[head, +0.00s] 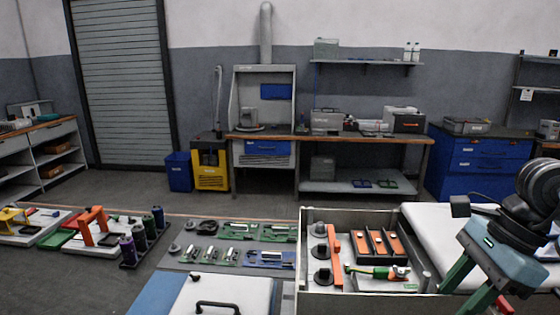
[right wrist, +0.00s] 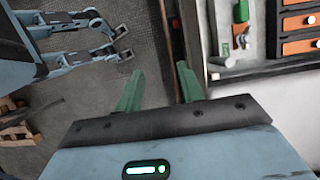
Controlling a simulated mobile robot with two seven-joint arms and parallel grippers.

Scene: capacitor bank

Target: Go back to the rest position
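My right gripper (head: 472,287) is at the right of the head view, its green fingers pointing down and left beside the open grey case (head: 318,301). In the right wrist view the same gripper (right wrist: 160,88) shows its two green fingers apart with nothing between them. My left gripper (right wrist: 123,43) shows at the upper left of the right wrist view. Its jaws are apart and empty over the floor. The left gripper is not in the head view.
The case holds orange parts (head: 335,255), black round parts and a green-handled tool (head: 370,272). A white lid with a black handle (head: 218,305) is in front. Open floor lies behind.

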